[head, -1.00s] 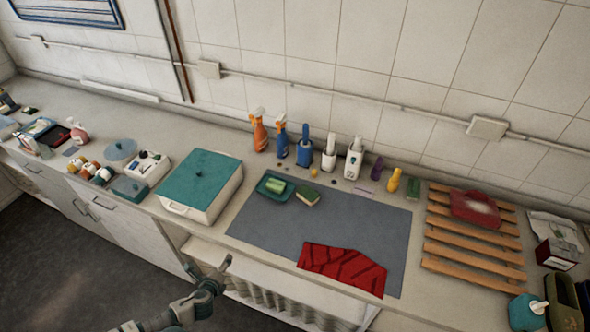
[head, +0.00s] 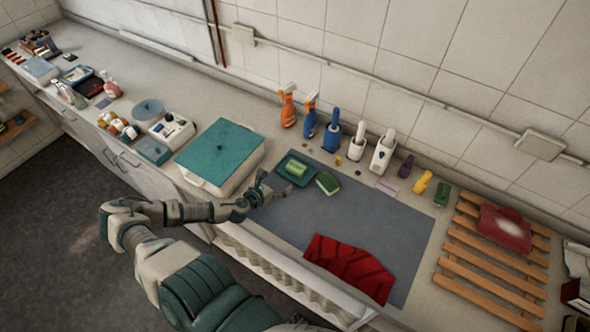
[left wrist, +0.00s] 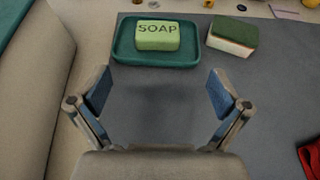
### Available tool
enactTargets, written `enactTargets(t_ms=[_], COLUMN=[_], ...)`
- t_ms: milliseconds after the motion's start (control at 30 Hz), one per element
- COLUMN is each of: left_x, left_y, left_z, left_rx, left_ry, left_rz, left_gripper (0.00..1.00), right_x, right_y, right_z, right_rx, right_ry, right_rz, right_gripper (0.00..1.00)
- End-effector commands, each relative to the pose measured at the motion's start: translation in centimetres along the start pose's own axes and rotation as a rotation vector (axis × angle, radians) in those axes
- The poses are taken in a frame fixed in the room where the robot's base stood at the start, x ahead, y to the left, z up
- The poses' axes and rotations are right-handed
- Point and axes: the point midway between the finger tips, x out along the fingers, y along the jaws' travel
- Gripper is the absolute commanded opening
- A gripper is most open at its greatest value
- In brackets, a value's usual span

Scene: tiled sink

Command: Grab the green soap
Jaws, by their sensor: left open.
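The green soap (head: 296,169) lies in a dark green dish (head: 284,174) on the grey mat. In the left wrist view the soap (left wrist: 157,36) shows the word SOAP and sits in the dish (left wrist: 124,48). My left gripper (head: 269,184) is just in front of the dish, over the mat's left part. In the left wrist view its two fingers (left wrist: 157,92) are spread wide with nothing between them, and the dish lies ahead of them. My right gripper is not in view.
A green-topped sponge (head: 328,183) lies right of the dish. A white box with a teal lid (head: 219,152) stands close to the left. Spray bottles (head: 288,108) stand behind. A red cloth (head: 348,266) lies at the mat's front; the mat's middle (head: 300,215) is clear.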

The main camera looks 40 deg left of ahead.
Motion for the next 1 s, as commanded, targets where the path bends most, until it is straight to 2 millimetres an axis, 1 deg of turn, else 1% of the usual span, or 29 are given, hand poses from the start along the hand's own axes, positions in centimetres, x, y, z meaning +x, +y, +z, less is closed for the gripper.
enactTargets(t_ms=[33, 400, 500, 667, 900, 1000], left_x=[0.9, 6.5, 7.5, 8.4, 11.9, 12.8], left_y=[0.0, 0.4, 0.4, 0.3, 0.6, 0.6], left_z=[0.2, 0.1, 0.1, 0.1, 0.2, 0.1], left_rx=[-0.002, -0.008, -0.006, -0.007, -0.005, -0.005], left_ry=[-0.007, -0.004, -0.003, -0.001, -0.003, -0.001], left_rz=[0.000, 0.001, 0.000, 0.000, 0.002, 0.000], left_gripper=[1.00, 1.00, 1.00, 1.00, 1.00, 1.00], right_x=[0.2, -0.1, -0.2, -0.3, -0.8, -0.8], right_y=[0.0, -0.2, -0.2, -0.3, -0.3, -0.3], right_z=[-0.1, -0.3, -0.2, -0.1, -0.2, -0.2], right_rx=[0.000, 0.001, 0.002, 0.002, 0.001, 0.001], right_ry=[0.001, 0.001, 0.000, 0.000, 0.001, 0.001], right_rz=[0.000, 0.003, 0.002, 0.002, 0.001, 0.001], right_gripper=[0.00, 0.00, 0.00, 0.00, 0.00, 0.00])
